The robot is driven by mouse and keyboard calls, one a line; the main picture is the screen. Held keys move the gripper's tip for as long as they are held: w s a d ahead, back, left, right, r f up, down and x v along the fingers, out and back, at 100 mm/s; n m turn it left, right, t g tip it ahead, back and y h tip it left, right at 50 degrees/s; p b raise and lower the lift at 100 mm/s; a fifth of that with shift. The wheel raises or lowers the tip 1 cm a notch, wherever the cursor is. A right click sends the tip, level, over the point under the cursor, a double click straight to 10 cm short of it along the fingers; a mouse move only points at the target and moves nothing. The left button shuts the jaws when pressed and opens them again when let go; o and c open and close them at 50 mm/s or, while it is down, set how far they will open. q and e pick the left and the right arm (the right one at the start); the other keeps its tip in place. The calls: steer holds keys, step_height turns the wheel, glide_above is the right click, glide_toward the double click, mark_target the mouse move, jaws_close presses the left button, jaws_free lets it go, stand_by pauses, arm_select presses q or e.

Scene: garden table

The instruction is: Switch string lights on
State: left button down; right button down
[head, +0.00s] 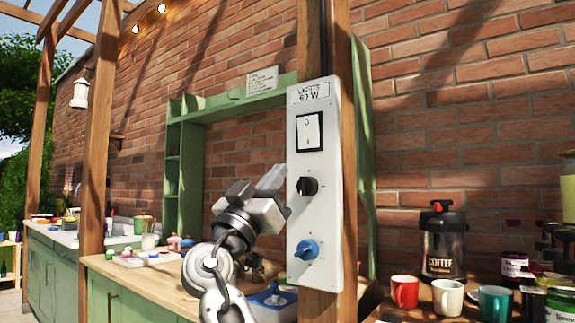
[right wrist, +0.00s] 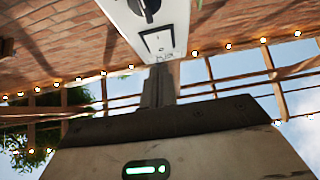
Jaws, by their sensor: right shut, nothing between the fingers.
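A white control panel (head: 314,255) is fixed to a wooden post and has a label reading "LIGHTS 60 W". I cannot tell which side of the rocker is pressed. My right gripper (head: 277,192) is shut and empty, at the panel's left edge near the black knob's height. The right wrist view shows the rocker (right wrist: 160,42) beyond the fingers. String-light bulbs (right wrist: 228,46) look bright there. My left gripper is out of view.
A green workbench (head: 140,300) with small items stands behind my right arm. Right of the post are a coffee dispenser (head: 443,243), a red mug (head: 404,291), a white mug (head: 447,297), a teal mug (head: 494,301) and jars. A brick wall (head: 470,110) is behind.

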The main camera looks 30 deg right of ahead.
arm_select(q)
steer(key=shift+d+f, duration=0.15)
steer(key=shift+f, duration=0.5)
arm_select(e)
steer(key=shift+f+v, duration=0.2)
steer(key=shift+v, duration=1.6)
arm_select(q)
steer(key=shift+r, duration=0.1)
arm_select(e)
steer(key=shift+d, duration=0.25)
